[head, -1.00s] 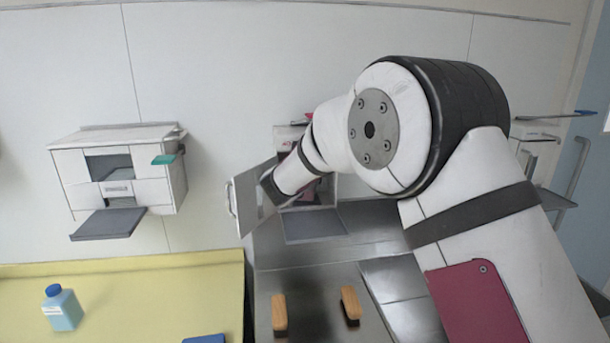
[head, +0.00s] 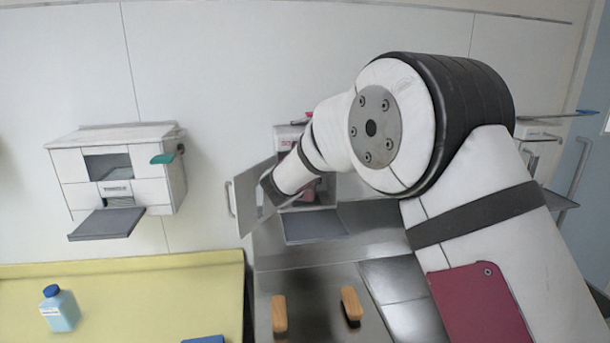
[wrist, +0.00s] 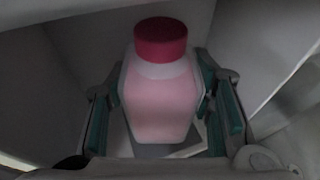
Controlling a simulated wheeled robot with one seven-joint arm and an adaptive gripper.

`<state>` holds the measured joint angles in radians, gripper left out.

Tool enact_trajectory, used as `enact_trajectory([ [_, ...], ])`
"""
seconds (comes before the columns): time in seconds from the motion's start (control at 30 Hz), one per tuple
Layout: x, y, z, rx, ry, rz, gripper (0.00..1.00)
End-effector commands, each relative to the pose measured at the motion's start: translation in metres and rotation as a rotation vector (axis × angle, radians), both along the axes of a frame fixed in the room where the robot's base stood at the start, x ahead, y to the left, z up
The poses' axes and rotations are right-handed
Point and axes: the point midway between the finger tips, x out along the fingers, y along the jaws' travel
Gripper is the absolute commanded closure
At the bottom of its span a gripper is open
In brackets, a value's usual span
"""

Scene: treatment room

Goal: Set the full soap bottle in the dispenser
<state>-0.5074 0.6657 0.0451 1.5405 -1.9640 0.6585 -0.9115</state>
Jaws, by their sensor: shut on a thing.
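A pink bottle with a red cap (wrist: 160,95) stands between the green-padded fingers of my gripper (wrist: 168,110) in the wrist view. My gripper is shut on its sides. The pink fill reaches close to the whitish shoulder. Grey-white walls surround the bottle. In the head view, the right wall dispenser (head: 288,134) has its door (head: 246,200) swung open to the left. My wrist reaches into its front and hides most of the inside. A bit of pink shows there. Whether the bottle rests on the dispenser's floor cannot be told.
A second dispenser (head: 72,160) with a green lever hangs on the left wall. A blue-capped light blue bottle (head: 60,310) stands on the yellow counter (head: 150,285). The open door stands close to my wrist.

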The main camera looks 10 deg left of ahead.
Motion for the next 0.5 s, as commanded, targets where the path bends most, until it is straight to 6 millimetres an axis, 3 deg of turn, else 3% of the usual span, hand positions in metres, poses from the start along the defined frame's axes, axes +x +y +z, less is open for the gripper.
enact_trajectory([
  [0.33,0.0004,0.0001,-0.0017,0.0,-0.003,0.0,0.95],
  [0.37,0.0003,0.0001,-0.0017,0.0,-0.003,0.0,0.5],
  [0.47,0.0002,0.0,-0.0014,0.0,-0.002,0.0,0.29],
  [0.5,0.0001,0.0,-0.0016,0.0,-0.002,0.0,0.29],
])
